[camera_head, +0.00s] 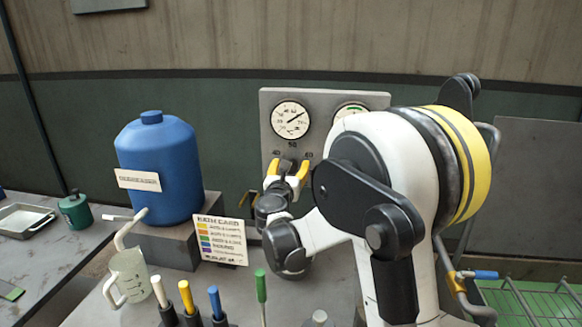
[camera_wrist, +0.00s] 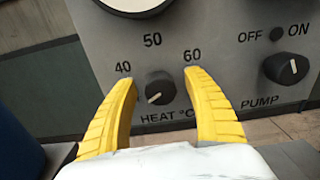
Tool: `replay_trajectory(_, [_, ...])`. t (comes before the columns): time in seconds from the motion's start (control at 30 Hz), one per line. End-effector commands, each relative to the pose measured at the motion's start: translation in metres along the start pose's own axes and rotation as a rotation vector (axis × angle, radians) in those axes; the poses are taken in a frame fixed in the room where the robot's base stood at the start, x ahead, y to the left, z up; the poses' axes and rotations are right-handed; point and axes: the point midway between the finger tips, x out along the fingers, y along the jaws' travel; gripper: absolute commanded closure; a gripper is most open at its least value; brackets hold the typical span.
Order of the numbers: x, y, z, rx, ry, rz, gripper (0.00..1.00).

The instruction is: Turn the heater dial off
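The heater dial is a black knob (camera_wrist: 155,89) with a white pointer line, marked "HEAT °C", on the grey panel in the wrist view. Marks 40, 50 and 60 stand around it. Its pointer line slants toward the lower left. My gripper (camera_wrist: 160,76) is open, with one yellow finger on each side of the knob; I cannot tell whether they touch it. In the head view my gripper (camera_head: 287,170) is at the lower part of the panel (camera_head: 270,108), and the knob is hidden there.
A second black knob (camera_wrist: 286,68), marked PUMP with OFF and ON, sits to the right. A gauge (camera_head: 290,119) is above. A blue degreaser jug (camera_head: 158,170), a bath card (camera_head: 222,240), a clear pitcher (camera_head: 130,277) and several coloured-handled tools (camera_head: 187,297) stand left of my arm.

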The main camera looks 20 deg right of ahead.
Motion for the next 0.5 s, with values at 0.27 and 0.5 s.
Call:
replay_trajectory(0.27, [-0.002,0.000,-0.001,0.002,0.001,0.000,0.41])
replay_trajectory(0.5, [-0.036,0.001,-0.001,0.002,0.001,0.002,0.41])
